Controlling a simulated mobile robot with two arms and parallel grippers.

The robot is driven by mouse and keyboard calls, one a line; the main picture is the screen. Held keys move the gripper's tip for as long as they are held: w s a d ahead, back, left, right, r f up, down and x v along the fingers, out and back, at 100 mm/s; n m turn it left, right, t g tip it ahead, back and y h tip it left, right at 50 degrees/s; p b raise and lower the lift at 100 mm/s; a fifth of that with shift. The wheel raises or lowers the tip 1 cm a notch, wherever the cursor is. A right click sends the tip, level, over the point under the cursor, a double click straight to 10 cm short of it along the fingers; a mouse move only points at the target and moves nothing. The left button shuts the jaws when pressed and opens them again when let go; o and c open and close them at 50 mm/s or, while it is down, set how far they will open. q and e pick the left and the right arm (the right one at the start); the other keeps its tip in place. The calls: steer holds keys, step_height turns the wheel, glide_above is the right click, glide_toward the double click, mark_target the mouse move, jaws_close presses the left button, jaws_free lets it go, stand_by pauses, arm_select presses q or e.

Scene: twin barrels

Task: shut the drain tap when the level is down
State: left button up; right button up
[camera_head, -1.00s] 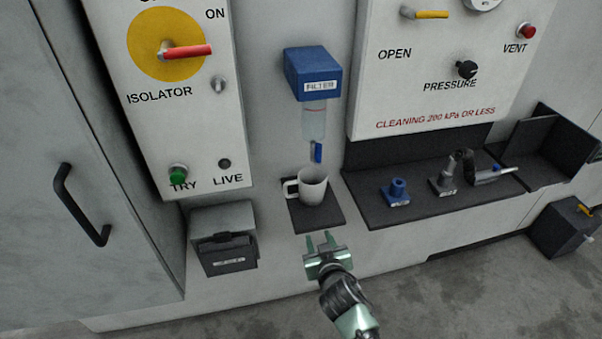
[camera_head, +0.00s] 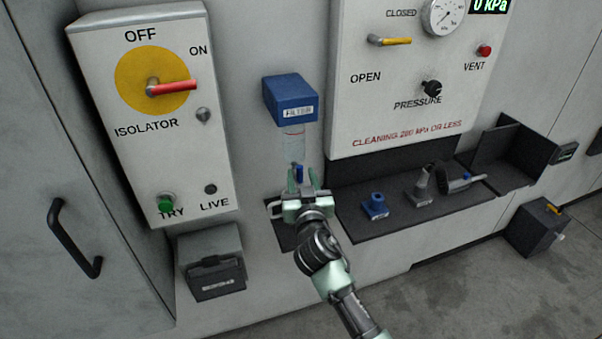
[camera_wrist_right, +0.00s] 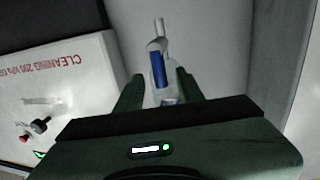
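The blue filter (camera_head: 291,98) is on the wall with a clear bowl (camera_head: 293,148) under it. A red line crosses the bowl near its top; I cannot make out the liquid level for sure. The small blue drain tap (camera_head: 299,172) hangs below the bowl. My right gripper (camera_head: 303,181) is open, pointing up at the tap. In the right wrist view the blue tap (camera_wrist_right: 158,70) shows between the two parted fingers (camera_wrist_right: 158,90), with gaps on both sides. My left gripper is not in view.
The isolator box (camera_head: 178,185) stands left of the filter and the cleaning panel (camera_head: 350,130) right of it. A dark shelf (camera_head: 400,222) at lower right holds a blue fitting (camera_head: 375,206) and grey fittings (camera_head: 420,185). A box (camera_head: 212,278) sits at lower left.

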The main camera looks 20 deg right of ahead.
steer(key=shift+w, duration=0.25)
jaws_close()
